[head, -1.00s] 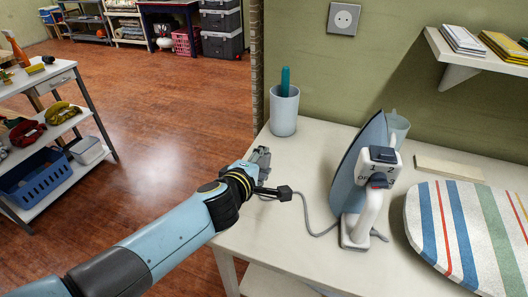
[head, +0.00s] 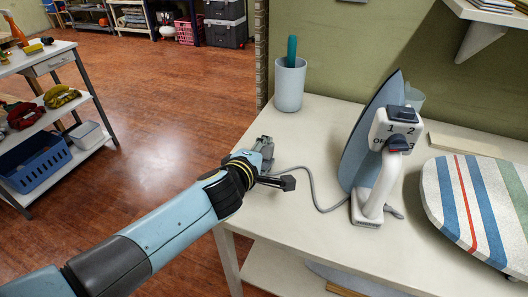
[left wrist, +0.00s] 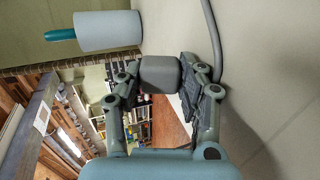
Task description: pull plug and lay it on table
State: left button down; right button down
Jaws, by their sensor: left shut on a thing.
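My left gripper (head: 265,152) is shut on a grey, block-shaped plug, low over the left part of the white table (head: 290,222). The plug shows between the fingertips in the left wrist view (left wrist: 160,74). I cannot tell whether it touches the table. A grey cord (head: 314,196) runs across the table from near the gripper to the iron (head: 372,165). The cord also passes close to one finger in the left wrist view (left wrist: 208,30). The iron stands upright on its heel, blue soleplate to the left. My right gripper is not in view.
A grey cup (head: 289,86) with a teal item stands behind the gripper. A striped ironing board (head: 475,205) lies at the right. A wall shelf (head: 485,12) is above. Bare table top lies in front of the cord. A shelf unit (head: 48,62) stands at the far left.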

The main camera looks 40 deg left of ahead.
pick_arm(q)
jog(key=c, duration=0.7)
grip_release()
jog(key=shift+s, duration=0.25)
jog(key=v, duration=1.1)
jog(key=shift+s+d+r, duration=0.15)
jog(key=shift+r, duration=0.05)
